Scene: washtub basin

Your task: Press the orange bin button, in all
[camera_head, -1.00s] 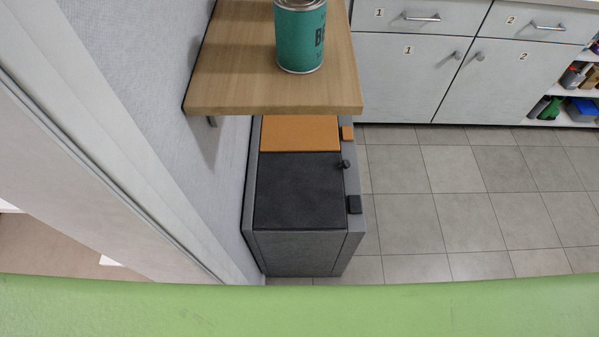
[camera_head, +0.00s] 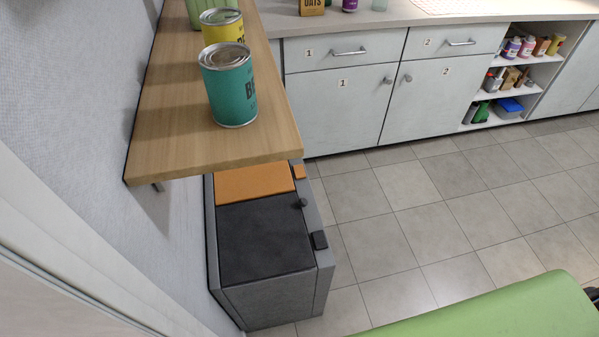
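A grey bin (camera_head: 265,302) stands on the floor against the wall, left of the picture's middle. It has an orange lid (camera_head: 255,183) at the back and a black lid (camera_head: 265,237) in front. A small orange button (camera_head: 299,171) sits on its right rim beside the orange lid, partly under the shelf's edge in this view. Neither of my grippers is in view.
A wooden shelf (camera_head: 170,120) overhangs the bin's back and holds a teal can (camera_head: 230,88), a yellow can (camera_head: 222,27) and a green one. White cabinets (camera_head: 340,110) line the back. Tiled floor (camera_head: 430,225) right of the bin is clear. A green surface (camera_head: 500,310) fills the bottom right.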

